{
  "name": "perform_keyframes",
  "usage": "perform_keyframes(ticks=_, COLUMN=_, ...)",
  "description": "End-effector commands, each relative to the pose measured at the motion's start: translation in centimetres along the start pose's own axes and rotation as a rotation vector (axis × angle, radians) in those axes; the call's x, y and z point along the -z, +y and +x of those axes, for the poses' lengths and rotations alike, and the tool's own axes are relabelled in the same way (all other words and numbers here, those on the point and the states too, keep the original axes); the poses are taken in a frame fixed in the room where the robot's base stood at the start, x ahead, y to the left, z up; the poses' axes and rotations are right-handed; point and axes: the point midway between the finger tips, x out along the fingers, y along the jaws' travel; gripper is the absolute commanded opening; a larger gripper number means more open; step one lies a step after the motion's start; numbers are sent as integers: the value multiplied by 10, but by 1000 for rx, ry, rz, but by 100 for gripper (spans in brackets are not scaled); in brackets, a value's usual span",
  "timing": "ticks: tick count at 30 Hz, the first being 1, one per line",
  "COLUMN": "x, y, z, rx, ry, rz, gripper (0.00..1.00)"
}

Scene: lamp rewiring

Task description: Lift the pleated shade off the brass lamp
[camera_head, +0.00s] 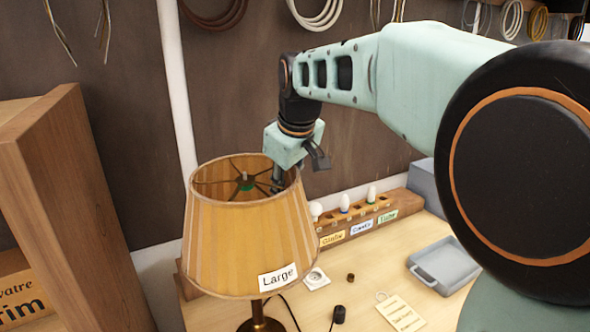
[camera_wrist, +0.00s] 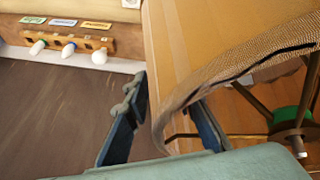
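The tan pleated shade (camera_head: 235,235) sits upright on the brass lamp (camera_head: 262,318) on the bench and bears a "Large" label (camera_head: 278,276). Inside its open top, dark spokes meet at a hub with a green part (camera_head: 246,186). My gripper (camera_head: 298,174) is at the right part of the top rim, with one finger inside the shade and the other outside. In the wrist view the fingers of my gripper (camera_wrist: 168,105) stand apart on either side of the shade wall (camera_wrist: 185,45). A gap shows between the outer finger and the wall.
A wooden rack (camera_head: 355,225) with bulbs and labels stands behind the shade. A grey tray (camera_head: 443,268), a paper tag (camera_head: 400,313) and small parts lie right of the lamp. A wooden cabinet (camera_head: 60,200) stands at left. Coiled cords hang on the wall.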

Motion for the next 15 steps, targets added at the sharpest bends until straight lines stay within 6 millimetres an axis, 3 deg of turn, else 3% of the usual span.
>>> perform_keyframes(ticks=6, x=0, y=0, z=14, rx=0, ry=0, rz=0, gripper=22)
perform_keyframes(ticks=15, x=0, y=0, z=15, rx=-1, ry=0, rz=1, gripper=19)
